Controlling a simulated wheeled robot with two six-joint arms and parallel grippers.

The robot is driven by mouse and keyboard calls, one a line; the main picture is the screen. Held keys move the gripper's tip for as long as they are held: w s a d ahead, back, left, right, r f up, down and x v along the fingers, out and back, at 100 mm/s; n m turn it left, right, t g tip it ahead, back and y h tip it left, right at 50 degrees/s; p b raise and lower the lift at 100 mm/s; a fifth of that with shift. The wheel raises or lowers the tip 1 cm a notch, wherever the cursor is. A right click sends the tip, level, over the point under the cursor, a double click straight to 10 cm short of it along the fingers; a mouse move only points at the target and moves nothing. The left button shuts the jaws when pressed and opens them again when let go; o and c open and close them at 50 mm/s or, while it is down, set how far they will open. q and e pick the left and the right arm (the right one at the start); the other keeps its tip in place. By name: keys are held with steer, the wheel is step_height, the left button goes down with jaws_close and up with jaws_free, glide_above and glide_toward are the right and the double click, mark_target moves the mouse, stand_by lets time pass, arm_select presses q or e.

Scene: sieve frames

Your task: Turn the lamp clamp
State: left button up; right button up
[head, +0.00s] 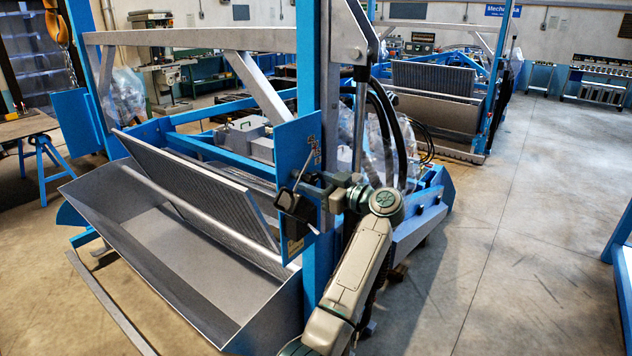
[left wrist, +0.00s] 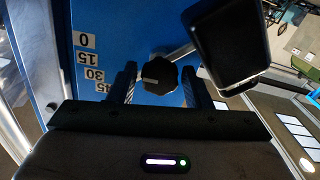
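The clamp knob (left wrist: 159,75) is black and lobed, on a blue plate (left wrist: 95,25) marked 0, 15, 30 and 45 in the left wrist view. My left gripper (left wrist: 163,85) is open, with one finger on each side of the knob and a visible gap to each. A metal arm runs from the knob toward the black lamp housing (left wrist: 228,42) at upper right. In the head view my left gripper (head: 318,190) is at the blue plate (head: 296,152), beside the dark lamp (head: 294,205); the knob is hard to make out there. My right gripper is not in view.
A blue post (head: 318,90) stands directly by the plate. A large grey trough (head: 170,245) with a slanted ribbed screen (head: 200,185) lies to the left. Black hoses (head: 395,130) hang behind my wrist. The floor (head: 510,240) at right is clear.

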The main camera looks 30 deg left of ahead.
arm_select(q)
steer(key=c, duration=0.6)
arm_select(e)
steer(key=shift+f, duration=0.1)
